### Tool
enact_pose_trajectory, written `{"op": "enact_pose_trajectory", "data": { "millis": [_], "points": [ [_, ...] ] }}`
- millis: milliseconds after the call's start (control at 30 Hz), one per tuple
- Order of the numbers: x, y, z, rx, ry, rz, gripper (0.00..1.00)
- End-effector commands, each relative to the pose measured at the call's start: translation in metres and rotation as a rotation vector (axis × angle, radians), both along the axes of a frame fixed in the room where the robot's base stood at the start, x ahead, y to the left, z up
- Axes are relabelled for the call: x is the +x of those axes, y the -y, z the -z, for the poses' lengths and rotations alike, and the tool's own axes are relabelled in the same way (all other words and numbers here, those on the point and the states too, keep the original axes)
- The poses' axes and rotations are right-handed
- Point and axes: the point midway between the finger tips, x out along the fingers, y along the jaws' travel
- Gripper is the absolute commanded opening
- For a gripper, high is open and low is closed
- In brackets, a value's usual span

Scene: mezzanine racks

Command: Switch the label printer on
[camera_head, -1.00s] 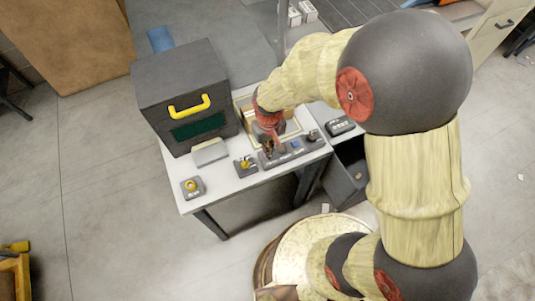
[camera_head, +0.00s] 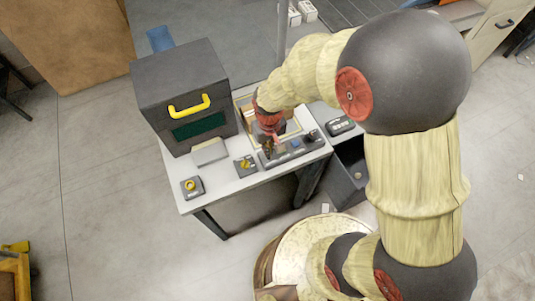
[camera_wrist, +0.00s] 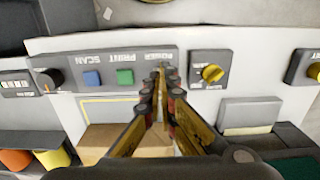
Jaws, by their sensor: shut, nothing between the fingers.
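A long grey control panel (camera_head: 297,148) lies along the front of the white table. The wrist view shows it upside down (camera_wrist: 70,62), with labels reading POWER, PRINT and SCAN. A green button (camera_wrist: 125,76) sits by PRINT, a blue button (camera_wrist: 92,78) by SCAN, and a black knob (camera_wrist: 47,80) at the far end. My gripper (camera_wrist: 160,72) is shut and empty, its fingertips over the panel's POWER end. They hide the control there, so its state and any contact cannot be told. The gripper also shows in the head view (camera_head: 273,146).
A grey box with a yellow knob (camera_wrist: 212,73) sits close beside the panel; another yellow control (camera_head: 192,187) is at the table's left. A dark cabinet with a yellow handle (camera_head: 188,106) stands behind. A small display unit (camera_head: 340,125) is at the right.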

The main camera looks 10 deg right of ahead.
Motion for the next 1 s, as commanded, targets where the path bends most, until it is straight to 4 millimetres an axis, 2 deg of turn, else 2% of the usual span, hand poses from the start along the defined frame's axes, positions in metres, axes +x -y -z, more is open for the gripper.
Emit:
{"op": "enact_pose_trajectory", "data": {
  "millis": [1000],
  "points": [
    [0.000,0.000,0.014,0.000,0.000,0.000,0.00]
  ]
}}
